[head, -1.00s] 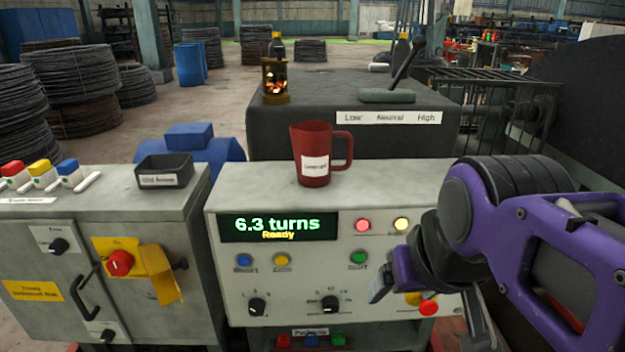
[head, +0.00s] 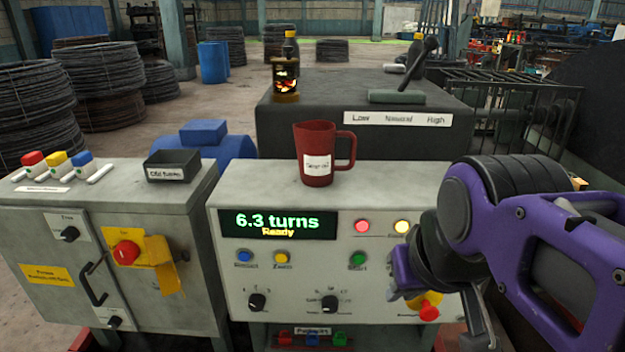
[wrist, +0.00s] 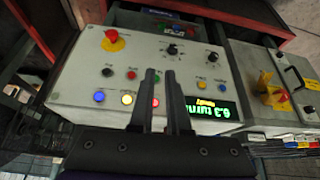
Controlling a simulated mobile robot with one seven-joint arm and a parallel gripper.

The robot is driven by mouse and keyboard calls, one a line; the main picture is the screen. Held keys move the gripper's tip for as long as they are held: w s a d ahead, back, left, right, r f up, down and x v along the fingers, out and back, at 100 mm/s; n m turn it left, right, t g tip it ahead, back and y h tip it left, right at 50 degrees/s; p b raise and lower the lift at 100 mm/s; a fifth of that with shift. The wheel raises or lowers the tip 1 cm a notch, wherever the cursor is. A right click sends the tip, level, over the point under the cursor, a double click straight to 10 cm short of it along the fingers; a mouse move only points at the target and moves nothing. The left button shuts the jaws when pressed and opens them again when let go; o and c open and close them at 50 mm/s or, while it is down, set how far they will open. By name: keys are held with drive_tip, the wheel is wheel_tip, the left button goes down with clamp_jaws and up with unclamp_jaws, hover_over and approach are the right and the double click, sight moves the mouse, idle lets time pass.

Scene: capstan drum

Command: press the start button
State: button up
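The start button (head: 358,259) is a green button on the front of the grey console (head: 225,290), below and right of the display (head: 278,224) reading "6.3 turns" and "Ready". My gripper (head: 437,312) is in front of the console's right part, right of the green button in the head view. In the wrist view the panel is upside down, and my gripper's fingers (wrist: 160,76) stand a little apart with nothing held. Their tips overlap the button row near the green button, which is hard to make out there. Contact cannot be told.
A red mug (head: 315,160) stands on the console top. Blue (head: 243,256) and yellow (head: 281,257) buttons are left of the green one. A red emergency knob (head: 429,312) is behind my gripper. A cabinet (head: 190,215) stands at left.

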clamp_jaws()
idle(0.8)
idle(0.5)
